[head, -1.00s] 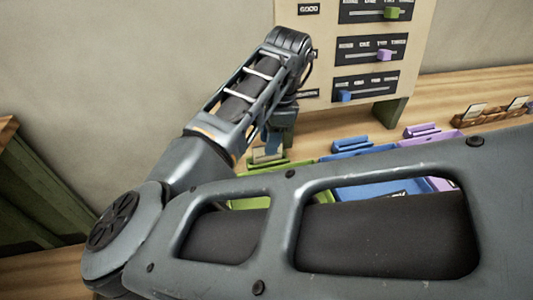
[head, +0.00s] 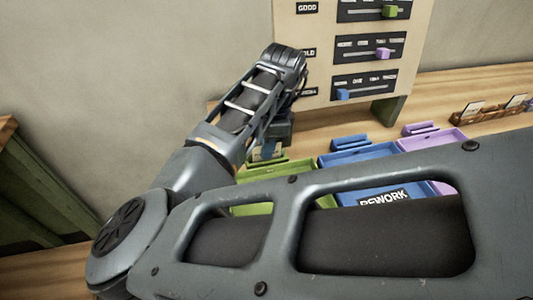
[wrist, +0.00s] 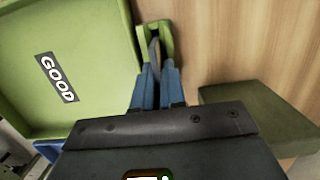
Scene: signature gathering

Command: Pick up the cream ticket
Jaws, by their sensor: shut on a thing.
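In the wrist view, my gripper (wrist: 157,72) points down with its two blue fingers close together at a small green holder (wrist: 141,38). A thin greyish strip (wrist: 154,52) stands edge-on between the fingers, in the holder's slot. It looks like the ticket, but its cream face does not show. My gripper is shut on it. In the head view, my gripper (head: 266,151) is small and partly hidden, just behind the green tray (head: 252,208).
The green tray's GOOD label (wrist: 56,77) shows beside the holder. A blue REWORK tray (head: 347,160) and a purple tray (head: 440,146) stand to the right. A slider panel (head: 368,75) rises behind. A dark green block (wrist: 250,115) lies right of my gripper.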

